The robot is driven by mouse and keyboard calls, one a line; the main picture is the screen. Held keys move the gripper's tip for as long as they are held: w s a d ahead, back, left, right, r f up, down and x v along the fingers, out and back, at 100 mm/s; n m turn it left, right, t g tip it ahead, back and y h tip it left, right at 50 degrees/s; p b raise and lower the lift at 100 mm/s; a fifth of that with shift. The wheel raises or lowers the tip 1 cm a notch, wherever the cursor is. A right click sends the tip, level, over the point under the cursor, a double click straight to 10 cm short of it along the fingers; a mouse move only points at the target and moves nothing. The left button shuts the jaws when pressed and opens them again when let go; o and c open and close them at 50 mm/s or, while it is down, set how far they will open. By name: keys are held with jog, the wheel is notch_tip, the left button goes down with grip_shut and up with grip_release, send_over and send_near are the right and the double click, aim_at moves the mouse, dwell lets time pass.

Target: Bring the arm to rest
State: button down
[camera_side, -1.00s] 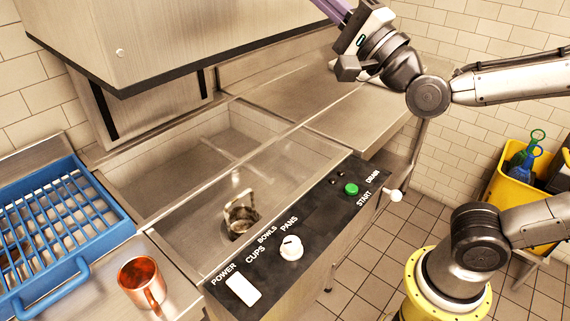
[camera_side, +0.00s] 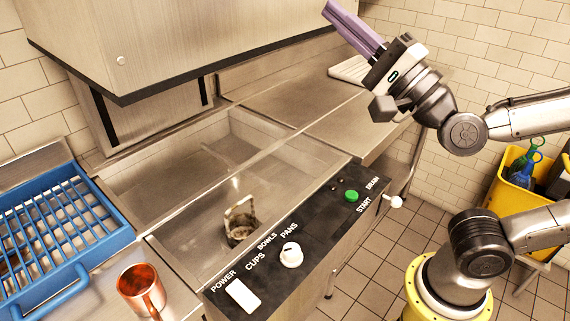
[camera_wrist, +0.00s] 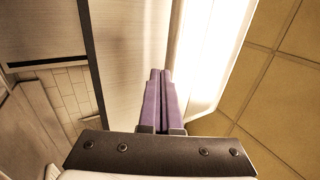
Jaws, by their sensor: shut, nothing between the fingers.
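My gripper (camera_side: 330,10) is at the upper right of the side view, raised above the counter and pointing up and to the left. Its purple fingers are shut with nothing between them. The wrist view shows the two fingers (camera_wrist: 160,75) side by side and touching. Beyond them in that view are a metal panel, a bright light strip (camera_wrist: 215,50) and the ceiling. My gripper touches nothing in the side view.
The raised metal hood (camera_side: 190,40) hangs left of my gripper. Below are the sink basin (camera_side: 190,170), the control panel (camera_side: 325,220) and the steel counter (camera_side: 350,125). A copper mug (camera_side: 138,285) stands beside a blue rack (camera_side: 70,235). A yellow bucket (camera_side: 515,205) holds bottles at right.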

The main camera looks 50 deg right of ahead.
jog(key=shift+d, duration=0.1)
jog(key=d+f+n+g, duration=0.3)
jog(key=f+n+g, duration=0.5)
jog(key=f+n, duration=0.15)
jog(key=s+d+f+n+g, duration=0.1)
jog(key=s+f+n+g, duration=0.7)
jog(key=s+f+g, duration=0.2)
notch_tip(320, 180, down, 4)
jog(key=shift+s+d+f, duration=0.1)
jog(key=shift+s+d, duration=0.3)
jog(key=shift+s, duration=0.65)
